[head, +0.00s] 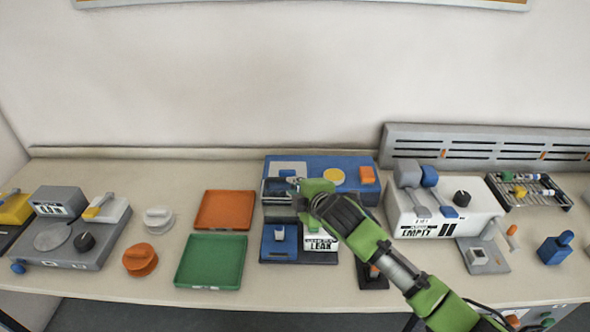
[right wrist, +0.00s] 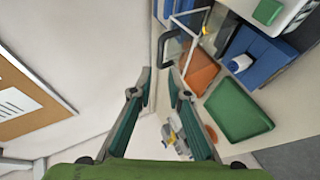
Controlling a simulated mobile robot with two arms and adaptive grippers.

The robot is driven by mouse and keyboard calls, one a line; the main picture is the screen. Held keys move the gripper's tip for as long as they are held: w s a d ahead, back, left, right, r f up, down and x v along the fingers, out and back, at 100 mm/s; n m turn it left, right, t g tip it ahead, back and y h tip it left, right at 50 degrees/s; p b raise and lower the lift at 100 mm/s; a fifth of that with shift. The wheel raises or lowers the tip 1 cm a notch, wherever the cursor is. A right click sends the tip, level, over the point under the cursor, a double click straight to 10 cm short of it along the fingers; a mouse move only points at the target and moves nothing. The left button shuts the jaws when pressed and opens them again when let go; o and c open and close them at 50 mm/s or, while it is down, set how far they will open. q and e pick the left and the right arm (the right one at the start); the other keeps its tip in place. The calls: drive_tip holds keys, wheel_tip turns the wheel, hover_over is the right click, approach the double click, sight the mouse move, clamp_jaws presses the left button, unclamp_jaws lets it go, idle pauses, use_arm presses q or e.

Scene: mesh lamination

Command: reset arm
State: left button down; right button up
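My right arm comes in from the lower right in the head view, with green and black links. Its gripper (head: 288,186) is above the blue laminating station (head: 318,163), near a grey frame (head: 273,197) at the station's front left. In the right wrist view the two fingers of this gripper (right wrist: 160,76) stand apart with nothing between them. A dark handle on a pale frame (right wrist: 176,42) shows just beyond the fingertips; I cannot tell whether they touch. My left gripper is not in view.
An orange tray (head: 225,210) and a green tray (head: 211,262) lie left of the gripper. A white box marked EMPTY (head: 443,217) and a wire rack (head: 525,190) stand to the right. A grey scale-like unit (head: 68,244) is at the left. The wall is close behind.

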drive_tip(key=s+d+f+m+g+h, duration=0.15)
drive_tip(key=s+d+f+m, duration=0.35)
drive_tip(key=s, duration=0.5)
drive_tip(key=s+d+f+m+g+h, duration=0.1)
drive_tip(key=s+d+f+m+g, duration=0.15)
drive_tip(key=s+f+m, duration=0.55)
drive_tip(key=s+d+f+m+g+h, duration=0.1)
drive_tip(key=s+d+m, duration=0.1)
drive_tip(key=s+d, duration=0.45)
drive_tip(key=s+d+m+g+h, duration=0.1)
drive_tip(key=s+d+m+g, duration=0.15)
drive_tip(key=s, duration=0.65)
drive_tip(key=s+d+f+m+g+h, duration=0.1)
drive_tip(key=s+d, duration=0.4)
drive_tip(key=s, duration=0.3)
wheel_tip(320, 180, down, 29)
drive_tip(key=s+b, duration=0.2)
drive_tip(key=b, duration=0.2)
drive_tip(key=s+d+f+g+b, duration=0.1)
drive_tip(key=s+d+f, duration=0.1)
drive_tip(key=s+f, duration=0.7)
drive_tip(key=s+d+f+g+b, duration=0.1)
drive_tip(key=s+f+b, duration=0.1)
drive_tip(key=s+f, duration=0.7)
wheel_tip(320, 180, down, 3)
drive_tip(key=shift+d+f+b, duration=0.1)
drive_tip(key=shift+d+b, duration=0.2)
drive_tip(key=shift+d, duration=0.05)
